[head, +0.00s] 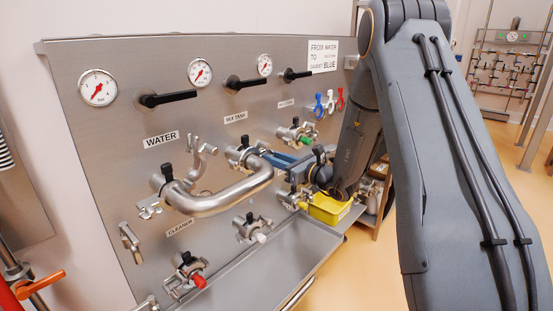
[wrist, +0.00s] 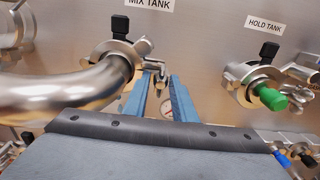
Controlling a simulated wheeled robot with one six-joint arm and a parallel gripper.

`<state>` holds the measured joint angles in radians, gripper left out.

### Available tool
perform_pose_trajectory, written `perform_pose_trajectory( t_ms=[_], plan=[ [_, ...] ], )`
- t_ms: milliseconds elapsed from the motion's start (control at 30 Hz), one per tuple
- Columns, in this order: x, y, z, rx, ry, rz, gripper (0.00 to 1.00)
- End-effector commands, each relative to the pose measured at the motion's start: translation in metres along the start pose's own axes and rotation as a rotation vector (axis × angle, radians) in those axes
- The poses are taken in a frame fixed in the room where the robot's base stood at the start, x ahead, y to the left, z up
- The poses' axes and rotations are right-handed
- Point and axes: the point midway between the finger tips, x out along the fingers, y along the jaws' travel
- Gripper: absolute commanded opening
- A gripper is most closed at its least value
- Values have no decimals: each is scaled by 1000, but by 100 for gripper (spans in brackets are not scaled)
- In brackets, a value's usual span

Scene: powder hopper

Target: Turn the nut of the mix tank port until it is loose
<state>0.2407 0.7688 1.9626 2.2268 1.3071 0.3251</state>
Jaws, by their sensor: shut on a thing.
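The mix tank port (head: 243,154) is on the steel panel, with a clamp around the end of a bent steel pipe (head: 215,201). In the wrist view the clamp (wrist: 112,58) sits below the "MIX TANK" label, with its nut (wrist: 158,72) at its right side. My gripper (wrist: 160,82) has two blue fingers reaching up to the panel, with their tips at the nut. They are shut on it, though the contact is small and partly hidden. In the head view my gripper (head: 267,155) comes in from the right.
The pipe's other end is at the water port, where the clamp (head: 201,152) appears swung open. The hold tank port (wrist: 262,90) with a green cap is to the right. A yellow bin (head: 328,209) stands below my wrist. A steel trough (head: 290,250) runs below the panel.

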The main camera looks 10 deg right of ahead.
Motion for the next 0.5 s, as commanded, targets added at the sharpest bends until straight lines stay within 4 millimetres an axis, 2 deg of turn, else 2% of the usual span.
perform_pose_trajectory(
  t_ms=[33, 167, 500],
  plan=[
    [5, 1, 5, -7, -9, 5, 3],
    [6, 1, 5, -27, -10, 5, 0],
    [6, 0, 2, -347, -11, 2, 0]
  ],
)
